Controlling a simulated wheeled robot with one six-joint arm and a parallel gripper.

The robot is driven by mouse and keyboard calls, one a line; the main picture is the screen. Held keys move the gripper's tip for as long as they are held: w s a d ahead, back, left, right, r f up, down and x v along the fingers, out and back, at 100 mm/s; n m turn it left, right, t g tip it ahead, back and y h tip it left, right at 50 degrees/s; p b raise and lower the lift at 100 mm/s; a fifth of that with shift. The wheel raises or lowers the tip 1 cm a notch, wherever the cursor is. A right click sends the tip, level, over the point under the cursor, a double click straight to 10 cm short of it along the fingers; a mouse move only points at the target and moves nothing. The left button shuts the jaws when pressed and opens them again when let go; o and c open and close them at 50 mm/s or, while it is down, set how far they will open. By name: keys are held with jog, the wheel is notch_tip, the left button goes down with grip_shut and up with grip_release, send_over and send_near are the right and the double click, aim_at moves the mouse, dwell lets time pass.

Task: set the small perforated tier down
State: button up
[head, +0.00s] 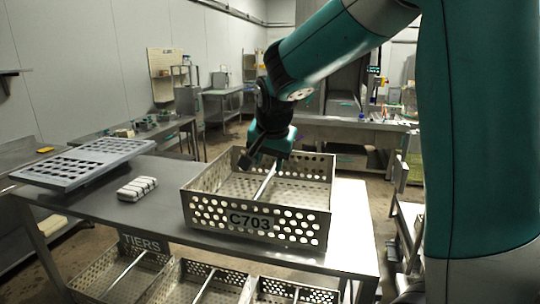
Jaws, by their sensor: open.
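A perforated metal tier (308,215) marked C703 sits on the steel table (155,215), right of the table's middle. It has a slim bar (265,182) across its middle and looks otherwise empty. My gripper (259,164) is open, pointing down over the tier's far part, near the far end of the bar. I cannot tell whether the fingers touch the bar. My gripper and wrist hide part of the tier's far wall.
A grey slotted tray (85,163) and a white ribbed block (137,188) lie on the table's left. More perforated tiers (195,283) stand below, by a TIERS label (141,243). Benches with equipment stand behind. Bare tabletop shows left of the tier.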

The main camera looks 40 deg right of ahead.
jog(key=s+a+f+n+g+y, duration=0.1)
jog(key=s+a+n+g+y, duration=0.1)
jog(key=s+a+n, duration=0.7)
jog(key=s+a+f+n+g+y, duration=0.2)
jog(key=s+a+n+y, duration=0.2)
jog(key=s+a+n, duration=0.5)
jog(key=s+a, duration=0.4)
jog(key=s, duration=0.2)
jog(key=shift+s+b, duration=0.3)
jog(key=shift+s, duration=0.1)
jog(key=shift+a, duration=0.1)
